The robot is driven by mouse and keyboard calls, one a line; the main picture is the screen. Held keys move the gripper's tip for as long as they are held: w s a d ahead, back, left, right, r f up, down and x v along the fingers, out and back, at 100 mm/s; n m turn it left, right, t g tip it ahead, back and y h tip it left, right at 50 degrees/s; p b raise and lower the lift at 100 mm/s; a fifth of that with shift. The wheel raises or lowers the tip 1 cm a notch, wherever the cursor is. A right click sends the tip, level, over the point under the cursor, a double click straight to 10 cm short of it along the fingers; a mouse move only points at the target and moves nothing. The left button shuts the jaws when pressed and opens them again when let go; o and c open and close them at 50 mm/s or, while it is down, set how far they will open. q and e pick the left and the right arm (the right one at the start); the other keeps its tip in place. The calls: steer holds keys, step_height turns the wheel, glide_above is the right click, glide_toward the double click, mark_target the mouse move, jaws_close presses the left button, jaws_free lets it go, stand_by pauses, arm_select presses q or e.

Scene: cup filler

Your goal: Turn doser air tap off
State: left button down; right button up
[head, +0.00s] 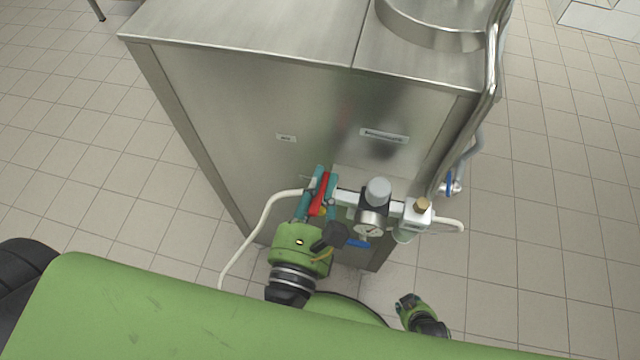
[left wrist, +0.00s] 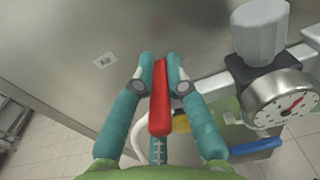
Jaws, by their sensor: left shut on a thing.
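The doser air tap has a red lever handle (head: 320,194) on the air line at the steel cabinet's side. In the left wrist view the red handle (left wrist: 160,101) points up and away between my fingers. My left gripper (head: 322,187) is shut on the red handle, with a teal finger on each side of it; the fingertips also show in the left wrist view (left wrist: 160,72). The tap's body is mostly hidden behind the handle and fingers. My right gripper (head: 408,303) is low, near the floor right of the cabinet, away from the tap; its fingers are too small to read.
Right of the tap sit a regulator with a grey knob (head: 378,190) and a pressure gauge (head: 370,224), with a blue lever (head: 357,243) below. A white hose (head: 255,232) curves down left. The steel cabinet (head: 230,110) stands close behind. Tiled floor is open on both sides.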

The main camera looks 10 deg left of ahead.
mark_target(313, 215)
arm_select(q)
steer(key=shift+r+y, duration=0.3)
steer(key=c, duration=1.5)
jaws_free()
steer(key=shift+f, duration=0.1)
steer(key=shift+s+f, duration=0.1)
steer(key=shift+s, duration=0.1)
steer(key=s, duration=0.7)
steer(key=shift+a, duration=0.1)
